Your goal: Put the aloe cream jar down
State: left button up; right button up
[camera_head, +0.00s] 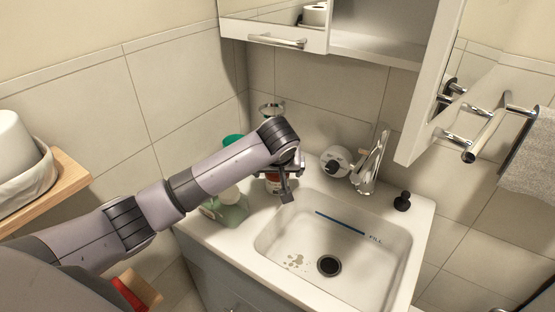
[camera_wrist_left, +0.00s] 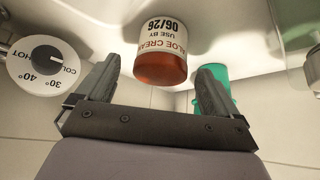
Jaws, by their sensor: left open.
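The aloe cream jar (camera_wrist_left: 162,50) is orange-brown with a white label reading "ALOE CREAM USE BY 06/26". In the wrist view it appears upside down, between and just past my left fingertips. In the head view the jar (camera_head: 272,185) is at the left of the sink counter, partly hidden by my left gripper (camera_head: 288,182). My left gripper also shows in the wrist view (camera_wrist_left: 160,78), with its fingers wide apart. Gaps show on both sides of the jar, and neither finger visibly touches it. The jar looks upright on the counter. My right gripper is not in view.
A green bottle (camera_head: 228,210) and a teal item (camera_head: 232,140) stand close to my arm. A white dial (camera_head: 335,160), faucet (camera_head: 368,165) and black stopper (camera_head: 402,200) stand along the back. The sink basin (camera_head: 300,235) is open in front.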

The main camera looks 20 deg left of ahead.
pick_arm(q)
jog(key=v, duration=0.9)
jog(key=f+m+t+y, duration=0.1)
jog(key=m, duration=0.8)
jog(key=f+m+t+y+b, duration=0.1)
jog(key=f+m+t, duration=0.1)
jog(key=m, duration=0.6)
jog(key=s+f+m+t+y, duration=0.1)
jog(key=f+m+t, duration=0.1)
jog(key=m, duration=0.7)
jog(key=shift+d+f+m+b, duration=0.1)
jog(key=shift+f+m+b, duration=0.2)
jog(key=shift+b, duration=0.1)
jog(key=w+m, duration=0.1)
jog(key=m, duration=0.2)
jog(key=w+a+f+m+t, duration=0.1)
jog(key=m, duration=0.2)
jog(key=w+f+m+t+b, duration=0.1)
jog(key=w+m, duration=0.1)
jog(key=m, duration=0.1)
jog(key=shift+w+a+f+y, duration=0.15)
jog(key=shift+a+y, duration=0.15)
jog(key=shift+f+x, duration=0.15)
jog(key=shift+x, duration=1.15)
jog(key=shift+f+x, duration=0.15)
jog(key=shift+x, duration=1.15)
